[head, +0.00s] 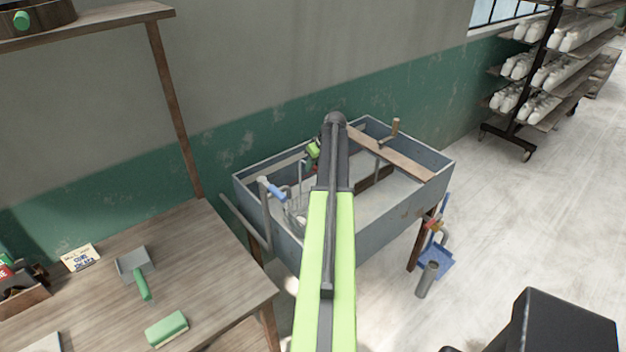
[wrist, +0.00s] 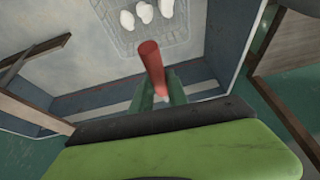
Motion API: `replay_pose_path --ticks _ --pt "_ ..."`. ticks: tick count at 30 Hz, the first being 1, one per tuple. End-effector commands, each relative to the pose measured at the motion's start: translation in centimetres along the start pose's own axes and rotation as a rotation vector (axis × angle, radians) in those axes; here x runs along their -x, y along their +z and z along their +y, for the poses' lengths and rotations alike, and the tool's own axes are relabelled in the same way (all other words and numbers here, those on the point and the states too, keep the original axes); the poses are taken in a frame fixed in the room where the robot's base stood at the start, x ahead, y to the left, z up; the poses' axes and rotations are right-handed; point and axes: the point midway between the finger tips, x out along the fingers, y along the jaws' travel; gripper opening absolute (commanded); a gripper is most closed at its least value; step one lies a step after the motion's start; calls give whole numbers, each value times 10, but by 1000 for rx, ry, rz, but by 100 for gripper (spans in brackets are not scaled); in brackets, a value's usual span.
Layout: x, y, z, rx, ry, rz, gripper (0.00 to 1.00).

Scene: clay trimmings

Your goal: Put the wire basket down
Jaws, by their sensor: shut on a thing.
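The wire basket (wrist: 120,42) shows at the top of the wrist view, a grey mesh holding several white lumps (wrist: 145,13). A red handle (wrist: 150,60) rises from its near side. My gripper (wrist: 160,88) is shut on this handle with its green fingers. In the head view, my gripper (head: 311,158) is inside the grey trough (head: 400,208), mostly behind my arm. Part of the wire basket (head: 293,204) shows there, left of my arm. I cannot tell whether its underside touches the trough floor.
A wooden plank (head: 405,163) with a crank-like tool (head: 390,134) spans the trough's right part. A blue-handled fitting (head: 272,190) stands at its left wall. A wooden table (head: 215,255) at left holds a green-handled scoop (head: 137,268) and a green block (head: 167,329).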

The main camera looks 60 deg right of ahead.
Motion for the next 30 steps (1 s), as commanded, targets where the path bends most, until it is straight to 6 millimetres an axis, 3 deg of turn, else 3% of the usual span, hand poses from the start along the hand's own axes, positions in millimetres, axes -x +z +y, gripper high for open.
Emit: replay_pose_path --ticks 4,12,23,24,28,30 --pt "-3 2 0 -1 0 0 0" --pt "-39 18 3 -1 0 1 0" --pt "-39 18 4 -2 1 1 0" --pt "-38 18 4 -2 1 0 23" --pt "-38 18 4 -2 1 0 40" --pt "-37 18 4 -2 1 0 41"
